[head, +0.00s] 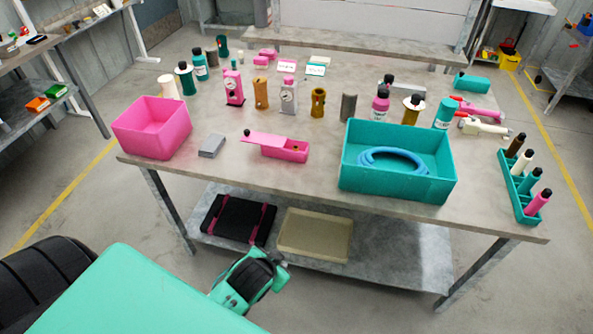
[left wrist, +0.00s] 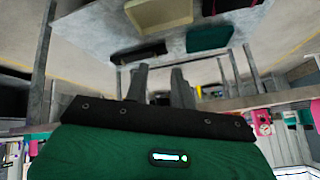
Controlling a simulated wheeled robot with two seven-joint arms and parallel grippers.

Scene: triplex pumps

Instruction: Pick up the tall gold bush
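Two gold-toned upright cylinders stand toward the back middle of the table: a copper-gold one (head: 261,93) and a darker gold one (head: 318,102) with a hole in its side. I cannot tell for sure which is the tall gold bush. Neither can be made out in the left wrist view. My left gripper (left wrist: 160,82) shows two dark fingers apart with nothing between them. In the head view my left arm is low, in front of the table and below its top, far from both cylinders. My right gripper is not in view.
On the tabletop (head: 225,125) are a pink bin (head: 152,127), a teal bin (head: 398,190) with a blue hose, a pink open box (head: 278,148), a grey block (head: 212,146) and a teal bottle rack (head: 517,187). Several bottles and pumps surround the cylinders. The table's front edge lies between.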

